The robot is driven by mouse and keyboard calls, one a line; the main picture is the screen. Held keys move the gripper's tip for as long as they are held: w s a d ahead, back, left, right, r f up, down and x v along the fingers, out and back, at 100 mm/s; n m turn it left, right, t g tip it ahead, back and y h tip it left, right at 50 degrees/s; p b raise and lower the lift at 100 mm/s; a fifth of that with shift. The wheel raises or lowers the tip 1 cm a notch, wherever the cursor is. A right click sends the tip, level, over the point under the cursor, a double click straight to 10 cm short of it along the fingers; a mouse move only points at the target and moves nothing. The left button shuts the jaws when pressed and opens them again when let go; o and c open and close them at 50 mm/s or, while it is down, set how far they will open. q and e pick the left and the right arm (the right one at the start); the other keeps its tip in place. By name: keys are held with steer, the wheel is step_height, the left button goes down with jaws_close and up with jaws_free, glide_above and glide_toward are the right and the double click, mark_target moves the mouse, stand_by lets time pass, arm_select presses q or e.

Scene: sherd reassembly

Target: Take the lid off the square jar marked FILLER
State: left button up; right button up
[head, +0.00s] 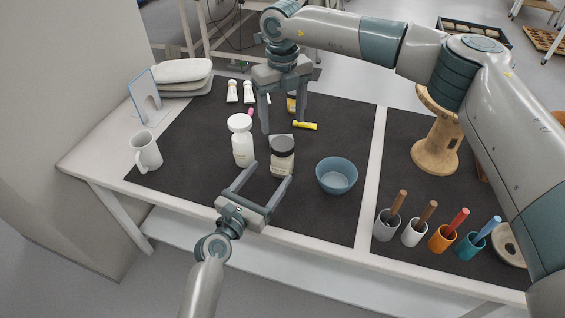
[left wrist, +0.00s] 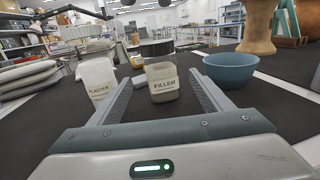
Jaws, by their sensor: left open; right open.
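The square jar marked FILLER (head: 281,167) stands upright on the dark mat, with a dark lid (head: 283,144) on top. In the left wrist view the jar (left wrist: 163,85) is clear glass with a pale label, seen between my fingers. My left gripper (head: 267,171) is open, with its fingers pointing at the jar from the near side; I cannot tell if they touch it. My right gripper (head: 283,118) is open and points down behind the jar, beside a small yellow-labelled jar (head: 292,103).
A white-lidded PLASTER jar (head: 242,148) stands just left of the FILLER jar, and a blue bowl (head: 337,175) to its right. A yellow tube (head: 304,125) lies behind. A mug (head: 145,152) is at the left, and several tool cups (head: 441,238) are at the right.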

mark_target(278, 163)
arm_select(q)
steer(key=x, duration=0.8)
steer(key=shift+w+d, duration=0.15)
steer(key=shift+w, duration=0.1)
jaws_close()
arm_select(e)
steer(key=m, duration=1.6)
steer(key=shift+m, duration=0.4)
steer(key=m, duration=0.5)
steer(key=shift+m, duration=0.4)
steer(key=shift+f, duration=0.1)
